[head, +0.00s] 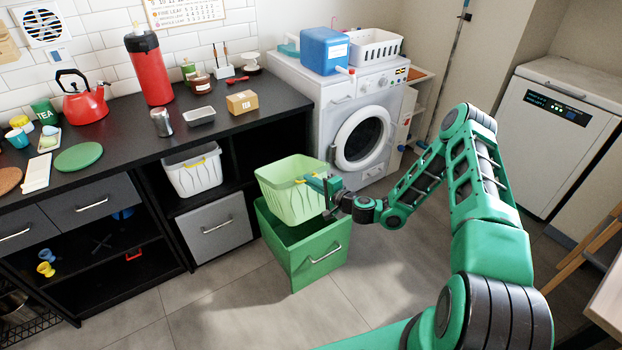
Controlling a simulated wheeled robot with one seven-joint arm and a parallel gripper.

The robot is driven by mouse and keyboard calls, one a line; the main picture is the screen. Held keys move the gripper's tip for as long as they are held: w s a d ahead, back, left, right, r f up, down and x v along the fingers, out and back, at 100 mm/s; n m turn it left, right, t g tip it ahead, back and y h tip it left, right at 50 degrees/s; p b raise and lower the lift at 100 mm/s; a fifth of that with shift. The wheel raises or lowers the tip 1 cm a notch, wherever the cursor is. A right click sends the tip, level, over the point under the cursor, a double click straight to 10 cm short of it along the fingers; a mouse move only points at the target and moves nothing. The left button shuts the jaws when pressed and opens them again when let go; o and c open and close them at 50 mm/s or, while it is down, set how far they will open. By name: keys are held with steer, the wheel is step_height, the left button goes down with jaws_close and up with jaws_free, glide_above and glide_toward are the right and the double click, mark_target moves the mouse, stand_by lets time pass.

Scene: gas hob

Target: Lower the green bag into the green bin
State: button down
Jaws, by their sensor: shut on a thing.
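The fingertips are small here and partly hidden by the bag's edge.
A black counter (120,128) with open shelves runs along the left. A washing machine (350,110) stands behind the bin. The floor (215,300) in front is clear.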

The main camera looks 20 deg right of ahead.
mark_target(309, 205)
steer(key=shift+f, duration=6.55)
